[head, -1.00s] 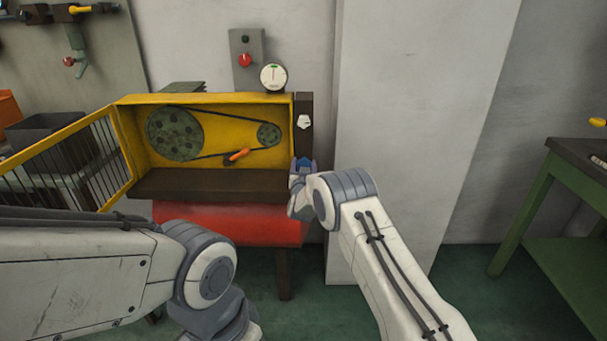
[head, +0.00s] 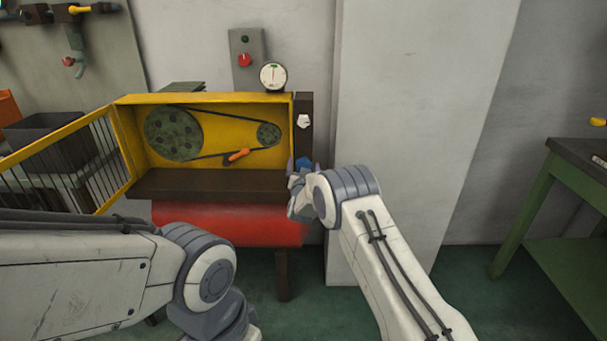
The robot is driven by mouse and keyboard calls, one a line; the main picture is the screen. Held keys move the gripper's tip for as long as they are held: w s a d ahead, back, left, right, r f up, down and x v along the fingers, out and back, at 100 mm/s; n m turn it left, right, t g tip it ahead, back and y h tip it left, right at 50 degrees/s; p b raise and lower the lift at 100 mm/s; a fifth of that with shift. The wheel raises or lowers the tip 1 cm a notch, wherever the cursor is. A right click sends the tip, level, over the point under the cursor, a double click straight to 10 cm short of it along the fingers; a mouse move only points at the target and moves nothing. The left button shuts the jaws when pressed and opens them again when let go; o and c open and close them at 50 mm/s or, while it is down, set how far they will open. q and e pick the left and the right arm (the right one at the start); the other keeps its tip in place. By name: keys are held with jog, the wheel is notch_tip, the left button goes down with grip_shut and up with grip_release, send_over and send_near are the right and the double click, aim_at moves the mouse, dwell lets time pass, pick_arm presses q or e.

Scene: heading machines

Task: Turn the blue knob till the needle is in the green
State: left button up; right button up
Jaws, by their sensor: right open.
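The blue knob (head: 304,162) sits low on the dark post at the right end of the yellow machine. My right gripper (head: 304,167) is open, with its fingers on either side of the knob; whether they touch it I cannot tell. The gauge (head: 273,76) is a round white dial on top of the machine. Its needle points about straight up, near a small green mark at the top; the exact reading is too small to tell. My left arm shows at the lower left, but its gripper is out of view.
The yellow machine housing (head: 215,99) stands open, with belt, pulleys and an orange handle (head: 238,155) inside. Its barred guard (head: 70,165) swings out left. A white knob (head: 303,121) sits above the blue one. A pale pillar (head: 415,120) stands close right.

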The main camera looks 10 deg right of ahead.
jog(key=s+a, duration=0.1)
jog(key=s, duration=0.8)
jog(key=shift+s+a, duration=0.25)
jog(key=shift+s, duration=0.05)
jog(key=shift+r, duration=0.1)
jog(key=s+d+f+n+g+y, duration=0.1)
jog(key=s+d+n+g, duration=0.3)
jog(key=s, duration=0.9)
jog(key=s+d+m+g+y, duration=0.1)
jog(key=s+g, duration=0.5)
jog(key=s, duration=0.6)
jog(key=s+d+f+n+g+y, duration=0.1)
jog(key=s+d+n+g, duration=0.3)
jog(key=s, duration=0.9)
jog(key=s+a+r+n+g, duration=0.2)
jog(key=s+a+r+n, duration=0.1)
jog(key=s+a, duration=0.35)
jog(key=s+a+r+n+g, duration=0.2)
jog(key=s+a+r, duration=0.1)
jog(key=s+a, duration=0.4)
notch_tip(320, 180, up, 15)
jog(key=p, duration=1.5)
jog(key=shift+w+a+y, duration=0.25)
jog(key=shift+w+y, duration=0.1)
jog(key=shift+y, duration=0.05)
